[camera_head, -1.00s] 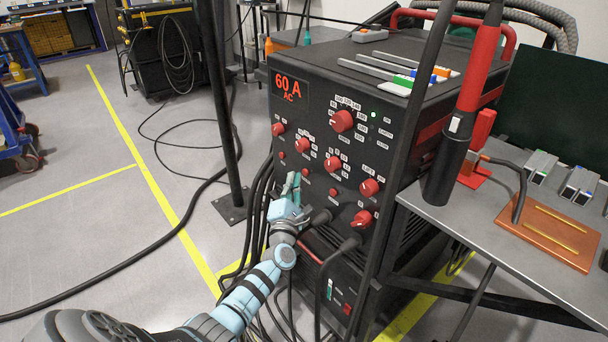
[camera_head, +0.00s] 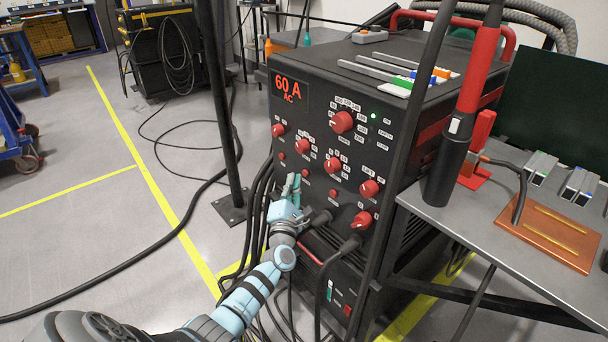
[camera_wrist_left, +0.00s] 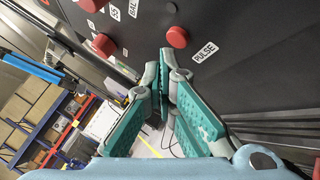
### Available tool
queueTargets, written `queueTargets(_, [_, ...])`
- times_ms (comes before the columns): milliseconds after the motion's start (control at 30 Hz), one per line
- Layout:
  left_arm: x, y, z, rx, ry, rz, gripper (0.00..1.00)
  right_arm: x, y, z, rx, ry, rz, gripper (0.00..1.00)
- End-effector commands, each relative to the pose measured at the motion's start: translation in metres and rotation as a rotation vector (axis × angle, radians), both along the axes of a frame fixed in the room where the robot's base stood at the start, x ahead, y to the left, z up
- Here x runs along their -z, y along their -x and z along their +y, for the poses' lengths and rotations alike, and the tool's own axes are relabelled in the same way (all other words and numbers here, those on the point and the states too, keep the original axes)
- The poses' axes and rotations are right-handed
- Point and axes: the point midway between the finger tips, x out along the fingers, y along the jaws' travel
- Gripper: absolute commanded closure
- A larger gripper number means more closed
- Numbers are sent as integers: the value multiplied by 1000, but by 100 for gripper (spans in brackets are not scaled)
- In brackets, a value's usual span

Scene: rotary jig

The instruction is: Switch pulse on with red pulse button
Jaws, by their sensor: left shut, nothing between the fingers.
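The black welding machine (camera_head: 310,220) has a front panel with red knobs and small red buttons. Its display reads 60 A AC. In the left wrist view, a red button (camera_wrist_left: 177,37) sits beside a label reading PULSE (camera_wrist_left: 205,51). My left gripper (camera_head: 293,181) is at the lower left of the panel. In the wrist view its teal fingers (camera_wrist_left: 167,68) are shut and empty, with the tips just below the red pulse button. I cannot tell whether they touch it. My right gripper is not in view.
Cable plugs (camera_head: 347,246) stick out of the panel below and right of my left gripper. A black post (camera_head: 228,150) stands left of the machine. A grey table (camera_head: 465,210) is at the right, holding a copper plate (camera_head: 550,235).

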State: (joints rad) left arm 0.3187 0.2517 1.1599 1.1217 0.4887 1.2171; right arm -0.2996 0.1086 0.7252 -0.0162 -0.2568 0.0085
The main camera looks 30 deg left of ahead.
Motion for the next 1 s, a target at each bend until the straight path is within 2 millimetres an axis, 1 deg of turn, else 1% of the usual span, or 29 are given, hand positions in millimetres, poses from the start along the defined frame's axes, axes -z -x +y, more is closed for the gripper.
queueTargets(267, [1,-9,-3,0,1,0,100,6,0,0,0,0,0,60])
queueTargets(733, [0,-11,-3,0,0,0,100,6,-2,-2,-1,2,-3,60])
queueTargets(867, [0,-10,-3,0,0,0,100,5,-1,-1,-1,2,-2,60])
queueTargets(1000, [-1,-4,-1,0,-1,1,100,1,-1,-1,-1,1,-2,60])
